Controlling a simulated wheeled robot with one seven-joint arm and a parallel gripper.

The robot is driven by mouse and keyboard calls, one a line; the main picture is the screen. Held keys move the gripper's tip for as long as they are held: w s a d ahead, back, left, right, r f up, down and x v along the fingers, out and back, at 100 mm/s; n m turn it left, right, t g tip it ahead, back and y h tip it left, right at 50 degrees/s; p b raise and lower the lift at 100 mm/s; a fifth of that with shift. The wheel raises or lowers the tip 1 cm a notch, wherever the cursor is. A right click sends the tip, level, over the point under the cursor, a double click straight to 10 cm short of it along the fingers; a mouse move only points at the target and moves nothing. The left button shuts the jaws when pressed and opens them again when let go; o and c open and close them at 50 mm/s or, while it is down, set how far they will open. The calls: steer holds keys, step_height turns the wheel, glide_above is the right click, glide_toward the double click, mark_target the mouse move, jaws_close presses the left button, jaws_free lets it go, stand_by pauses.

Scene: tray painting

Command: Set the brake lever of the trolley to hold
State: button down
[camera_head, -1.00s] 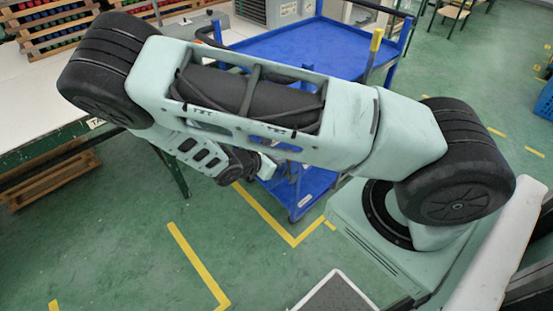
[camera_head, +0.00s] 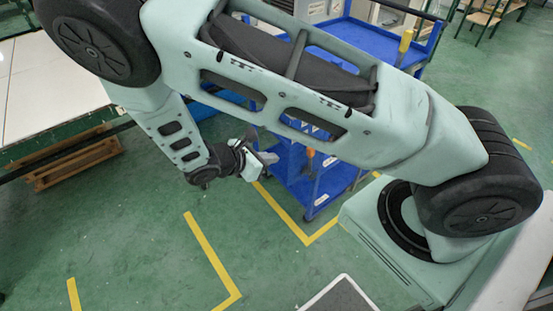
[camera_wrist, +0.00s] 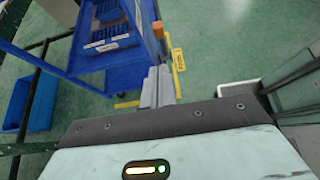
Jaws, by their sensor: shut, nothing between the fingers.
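The blue trolley (camera_head: 345,178) stands behind my arm in the head view, partly hidden by it. A yellow-topped upright handle (camera_head: 405,44) shows at its right side, and a small orange part (camera_head: 310,154) shows lower on its near side. I cannot tell which, if either, is the brake lever, nor its setting. My gripper (camera_head: 268,158) is shut and empty near the trolley's near left side; contact cannot be judged. In the wrist view the pale fingers (camera_wrist: 158,84) are together, just below the trolley's blue edge (camera_wrist: 133,62). An orange part (camera_wrist: 158,30) shows just beyond the fingertips.
A white-topped table (camera_head: 50,85) with a wooden pallet (camera_head: 75,163) below it stands at left. Yellow floor lines (camera_head: 212,262) mark the green floor, which is open in front of the trolley. A blue crate (camera_wrist: 42,103) lies at left in the wrist view.

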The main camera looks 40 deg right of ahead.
steer(key=shift+a+r, duration=0.1)
stand_by(0.3)
step_height(320, 180, down, 9)
steer(key=a+h+b, duration=0.2)
steer(key=h+b, duration=0.5)
steer(key=b, duration=1.4)
steer(key=shift+f, duration=0.2)
